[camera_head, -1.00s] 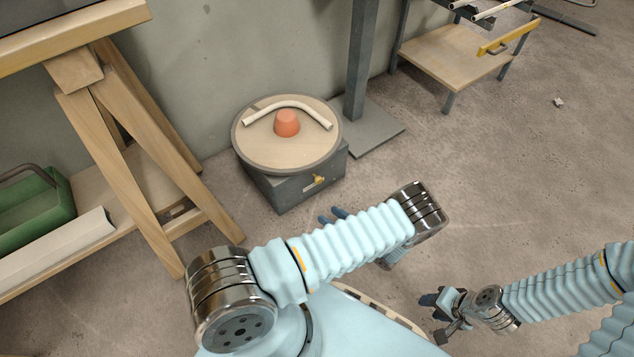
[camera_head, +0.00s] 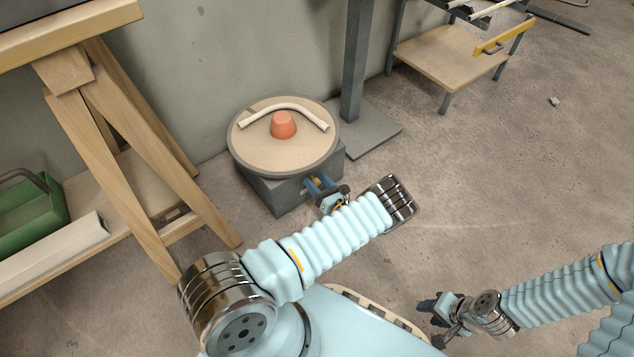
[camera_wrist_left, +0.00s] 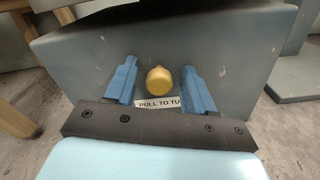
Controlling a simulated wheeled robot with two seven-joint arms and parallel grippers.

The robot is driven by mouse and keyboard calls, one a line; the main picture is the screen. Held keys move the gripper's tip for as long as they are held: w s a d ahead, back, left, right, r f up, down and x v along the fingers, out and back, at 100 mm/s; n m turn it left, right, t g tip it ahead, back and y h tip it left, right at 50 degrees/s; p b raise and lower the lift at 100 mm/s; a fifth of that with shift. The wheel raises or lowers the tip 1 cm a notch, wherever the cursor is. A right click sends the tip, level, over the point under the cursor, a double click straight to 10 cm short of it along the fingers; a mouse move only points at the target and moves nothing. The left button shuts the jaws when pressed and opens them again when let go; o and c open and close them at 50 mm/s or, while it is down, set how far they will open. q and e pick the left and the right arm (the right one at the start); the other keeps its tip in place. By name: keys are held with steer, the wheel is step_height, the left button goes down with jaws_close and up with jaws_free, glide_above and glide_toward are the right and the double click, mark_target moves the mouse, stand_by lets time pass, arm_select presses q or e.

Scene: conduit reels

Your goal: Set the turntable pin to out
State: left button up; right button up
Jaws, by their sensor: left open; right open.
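The turntable (camera_head: 250,160) is a round wooden disc with a grey rim on a grey box base (camera_head: 272,196). Its pin has a yellow knob (camera_wrist_left: 159,81) on the base's front face, above a label reading "PULL TO TU…" with the rest hidden. My left gripper (camera_head: 318,183) is at that face; in the left wrist view its blue fingers (camera_wrist_left: 159,82) are open, one on each side of the knob, with gaps to it. In the head view the gripper mostly covers the knob. My right gripper (camera_head: 428,305) is open and empty above the floor at lower right.
An orange cone-like piece (camera_head: 283,125) and a bent white conduit (camera_head: 285,108) lie on the disc. A grey post (camera_head: 354,65) stands behind right. A wooden trestle (camera_head: 120,150) with a green crate (camera_head: 28,218) is at left.

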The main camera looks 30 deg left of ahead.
arm_select(q)
steer(key=shift+a, duration=0.15)
jaws_close()
stand_by(0.4)
steer(key=shift+b+v, duration=0.3)
steer(key=shift+v, duration=0.8)
steer(key=shift+s+d, duration=0.1)
steer(key=shift+d, duration=0.15)
jaws_free()
steer(key=v, duration=1.3)
steer(key=shift+s+d, duration=0.15)
steer(key=shift+d, duration=0.2)
